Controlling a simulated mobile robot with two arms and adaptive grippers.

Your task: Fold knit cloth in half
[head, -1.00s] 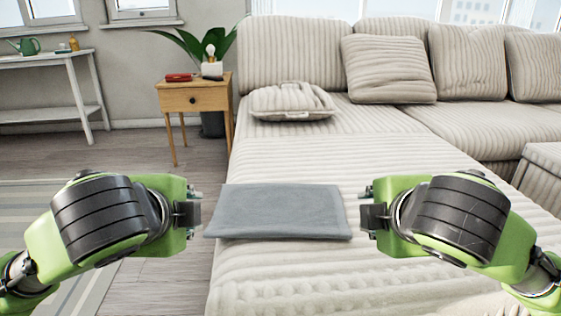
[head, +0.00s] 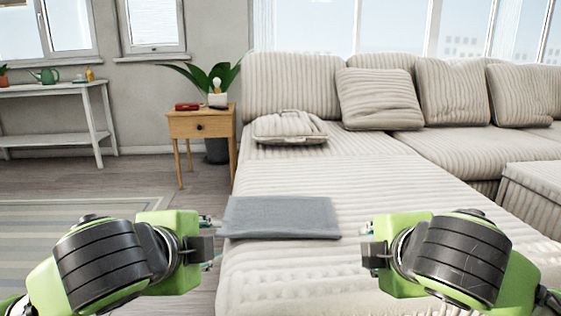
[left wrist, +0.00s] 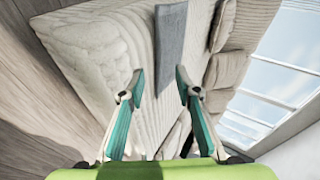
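The grey knit cloth (head: 280,217) lies flat as a neat rectangle on the striped sofa seat (head: 290,270). It also shows as a grey strip in the left wrist view (left wrist: 169,45), beyond the fingertips. My left gripper (head: 212,242) is to the left of the cloth and nearer to me.
A cushion (head: 290,127) lies farther back on the seat, with more pillows (head: 378,99) along the backrest. A wooden side table (head: 203,126) stands behind left. The seat around the cloth is clear. An ottoman (head: 535,195) is at the right.

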